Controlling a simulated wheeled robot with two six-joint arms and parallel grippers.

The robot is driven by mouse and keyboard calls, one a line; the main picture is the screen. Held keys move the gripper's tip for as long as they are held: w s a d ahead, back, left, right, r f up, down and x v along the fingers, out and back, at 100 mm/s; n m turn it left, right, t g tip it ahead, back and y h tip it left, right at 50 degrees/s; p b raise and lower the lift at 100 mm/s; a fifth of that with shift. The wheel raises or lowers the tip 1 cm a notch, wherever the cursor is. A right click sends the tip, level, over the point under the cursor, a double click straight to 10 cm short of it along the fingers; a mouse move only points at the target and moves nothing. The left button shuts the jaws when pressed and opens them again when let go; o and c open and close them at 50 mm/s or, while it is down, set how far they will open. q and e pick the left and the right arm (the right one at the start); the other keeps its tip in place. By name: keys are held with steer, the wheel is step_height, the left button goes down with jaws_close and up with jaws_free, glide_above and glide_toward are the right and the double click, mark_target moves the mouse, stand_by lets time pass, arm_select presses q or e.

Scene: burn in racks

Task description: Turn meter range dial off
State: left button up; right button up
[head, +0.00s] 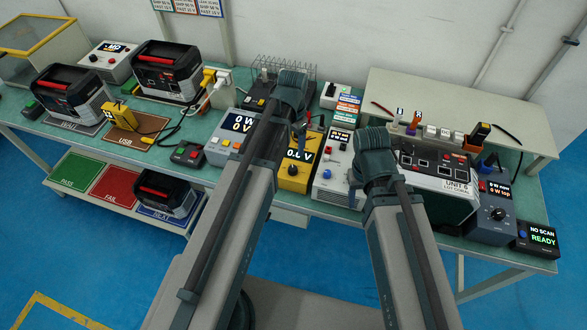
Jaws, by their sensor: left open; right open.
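The yellow meter (299,157) stands on the bench in the middle of the head view, with a lit display reading about "0.L V". Its round black range dial (292,170) is on the lower front; its exact pointer direction is too small to tell. My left gripper (300,130) is open above the meter's top edge, apart from the dial, and partly hidden by its own wrist. My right gripper (355,184) is open to the right of the meter, between a white power unit and the Unit 6 box, mostly hidden behind its wrist.
A white power unit (333,178) stands close right of the meter, and a grey 0 W unit (228,140) stands left. The Unit 6 box (440,178) and a dark dial box (490,215) are further right. A shelf (455,98) rises behind. My forearms cover part of the bench.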

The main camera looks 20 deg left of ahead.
mark_target(293, 168)
arm_select(q)
step_height(293, 168, down, 12)
steer(key=b, duration=1.1)
steer(key=shift+f+b, duration=0.25)
steer(key=shift+b, duration=0.1)
jaws_close()
